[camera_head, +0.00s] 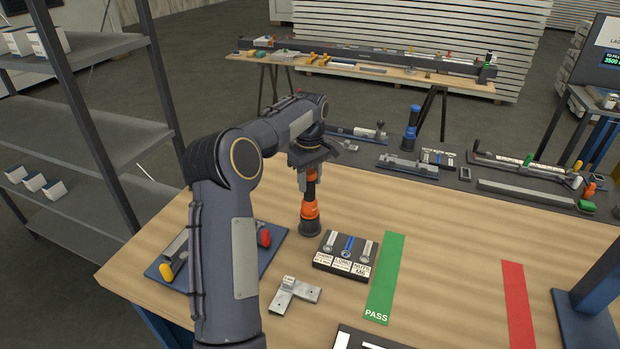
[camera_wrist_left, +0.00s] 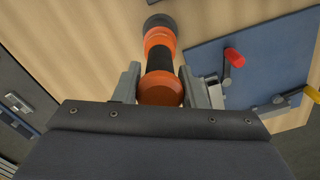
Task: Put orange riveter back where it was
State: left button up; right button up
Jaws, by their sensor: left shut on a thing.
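The orange riveter (camera_head: 310,212) has an orange and black body with a dark round foot. It stands upright, its foot at the wooden table top behind the black block of labelled slots; I cannot tell if it touches. My left gripper (camera_head: 308,178) is shut on its upper part from above. In the left wrist view the riveter (camera_wrist_left: 160,50) lies between the two grey fingers of the left gripper (camera_wrist_left: 160,88), its dark end pointing away. My right gripper is not in view.
A black block with labelled slots (camera_head: 326,266), a grey metal bracket (camera_head: 297,290) and a blue plate with red and yellow handles (camera_head: 272,252) are near. A green PASS strip (camera_head: 385,280) and red strip (camera_head: 518,305) lie right. A blue-topped tool (camera_head: 411,130) stands behind.

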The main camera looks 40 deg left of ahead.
pick_arm(q)
jog(key=shift+f, duration=0.25)
jog(key=o, duration=1)
notch_tip(320, 180, up, 13)
jog(key=s+d+r+m+t+h, duration=0.1)
jog(key=s+d+r+m+t, duration=0.25)
jog(key=s+d+m, duration=0.6)
jog(key=s+d+f+m+h, duration=0.1)
jog(key=s+d+f, duration=0.3)
jog(key=s, duration=0.3)
jog(key=s+d+f+m+t+h, duration=0.1)
jog(key=s+d+f+m, duration=0.1)
jog(key=s+d+f, duration=0.2)
jog(key=s+d+f+m+t, duration=0.1)
jog(key=s+d+f+m, duration=0.1)
jog(key=s+d+f, duration=0.2)
jog(key=s+d, duration=0.3)
jog(key=s, duration=0.3)
jog(key=shift+s+d+f+h, duration=0.2)
jog(key=shift+d+f+h, duration=0.1)
jog(key=shift+h, duration=0.1)
